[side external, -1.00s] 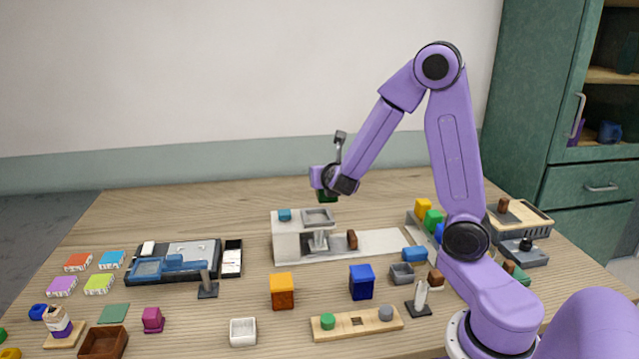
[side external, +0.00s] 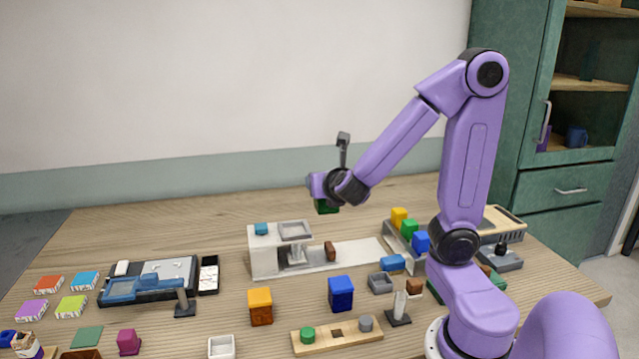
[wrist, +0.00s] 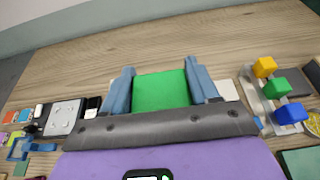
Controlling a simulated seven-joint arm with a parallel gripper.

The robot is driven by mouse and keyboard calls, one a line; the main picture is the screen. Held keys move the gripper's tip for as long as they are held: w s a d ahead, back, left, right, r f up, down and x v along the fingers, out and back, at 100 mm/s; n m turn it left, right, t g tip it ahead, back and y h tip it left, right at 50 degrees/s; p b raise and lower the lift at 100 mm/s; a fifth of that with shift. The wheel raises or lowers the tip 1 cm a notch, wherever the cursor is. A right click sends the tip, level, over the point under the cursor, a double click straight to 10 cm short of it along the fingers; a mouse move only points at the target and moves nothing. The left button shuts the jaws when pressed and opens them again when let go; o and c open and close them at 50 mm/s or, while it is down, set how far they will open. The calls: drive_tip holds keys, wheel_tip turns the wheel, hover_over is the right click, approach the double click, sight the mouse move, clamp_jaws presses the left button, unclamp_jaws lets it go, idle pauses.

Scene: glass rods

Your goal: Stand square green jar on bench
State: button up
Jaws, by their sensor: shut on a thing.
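The square green jar (wrist: 160,91) sits between the two blue-grey fingers of my gripper (wrist: 160,80) in the wrist view, touching or nearly touching both. In the side external view my gripper (side external: 325,197) is shut on the jar, and the dark green jar (side external: 327,208) shows just below it. The jar is held in the air, apart from the wooden bench top (side external: 150,232), above and behind a white sink-like unit. Its lower part is mostly hidden in the wrist view.
The white unit (side external: 263,257) has a long low board to its right. Yellow, green and blue cubes (side external: 409,229) stand in a rack near my arm. An orange jar (side external: 260,308) and a blue jar (side external: 341,294) stand in front. The bench's back left is clear.

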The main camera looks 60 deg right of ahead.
drive_tip(key=shift+s+a+r, duration=0.1)
drive_tip(key=shift+s, duration=0.05)
drive_tip(key=shift+w+a+f+n+t+y, duration=0.25)
drive_tip(key=shift+a+f+n+t+y, duration=0.4)
drive_tip(key=shift+a+f, duration=2.2)
drive_tip(key=shift+w+a+f+n+t+y, duration=0.2)
drive_tip(key=shift+a+f+n+t+y, duration=0.4)
drive_tip(key=shift+f, duration=4.3)
drive_tip(key=shift+w+a+f+n+t+y, duration=0.3)
drive_tip(key=shift+a+f+n+y, duration=1.1)
drive_tip(key=shift+f, duration=2.5)
drive_tip(key=shift+a+f+m+h, duration=0.15)
drive_tip(key=shift+a+m+h, duration=0.2)
drive_tip(key=shift+a+h, duration=0.1)
drive_tip(key=o, duration=1.3)
drive_tip(key=shift+o, duration=0.2)
drive_tip(key=shift+s, duration=0.1)
